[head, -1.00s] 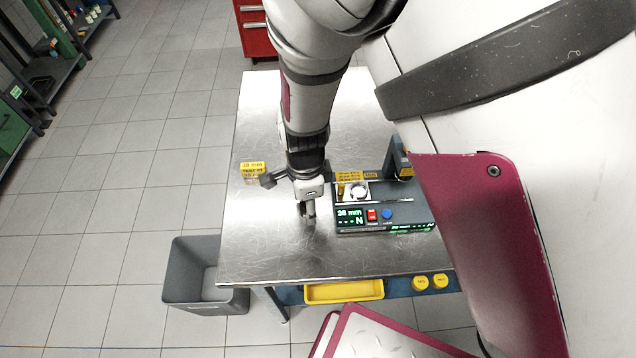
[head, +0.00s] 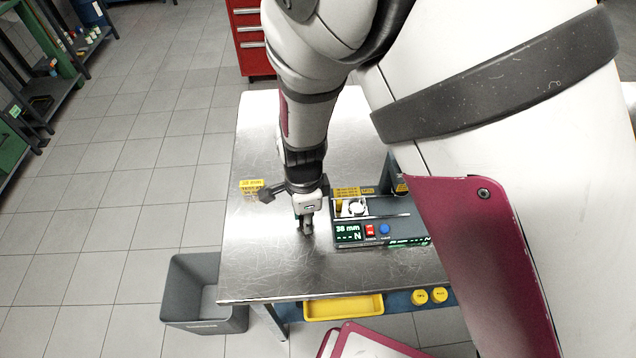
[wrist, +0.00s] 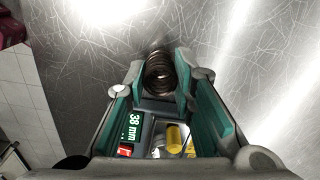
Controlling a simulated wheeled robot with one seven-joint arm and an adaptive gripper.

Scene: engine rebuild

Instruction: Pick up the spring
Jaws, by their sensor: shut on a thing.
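The spring (wrist: 158,70) is a dark, brownish metal coil. In the wrist view it sits between the green-padded fingertips of my gripper (wrist: 160,78), which is shut on it. In the head view my gripper (head: 306,228) is low over the steel table, just left of the tester.
A spring tester (head: 380,232) with a "38 mm" display, red and blue buttons stands right of my gripper. A yellow label block (head: 251,184) is on the left of the steel table (head: 270,270). A grey bin (head: 205,290) and yellow tray (head: 343,306) are below the front edge.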

